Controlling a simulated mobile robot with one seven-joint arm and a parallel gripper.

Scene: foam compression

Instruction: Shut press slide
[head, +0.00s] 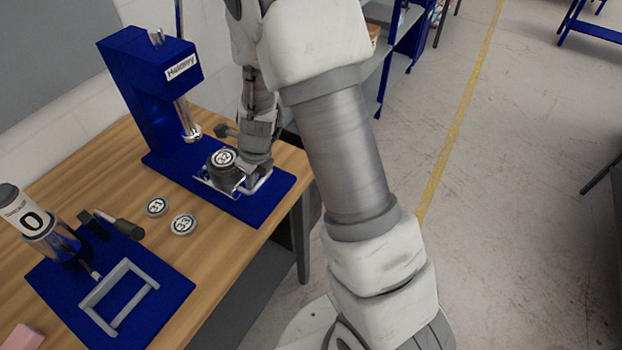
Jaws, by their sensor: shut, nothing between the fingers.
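The blue press (135,95) stands on the wooden table, with its metal ram (187,118) raised above the base. The press slide (207,181) is a silver metal piece on the base, sitting out to the right of the ram. A dark round holder with a numbered white-and-black disc (223,158) on top rests on the slide. My gripper (246,184) points down at the right side of the slide, close beside the holder. It is shut and empty. My gripper and wrist partly hide the slide, and I cannot tell whether the fingers touch it.
Two numbered discs, 31 (156,207) and 33 (184,224), lie on the table (95,165) in front of the press. A blue plate (165,285) with a grey frame and a cylinder marked 0 (33,222) stands at left. A pink block (22,338) is at lower left.

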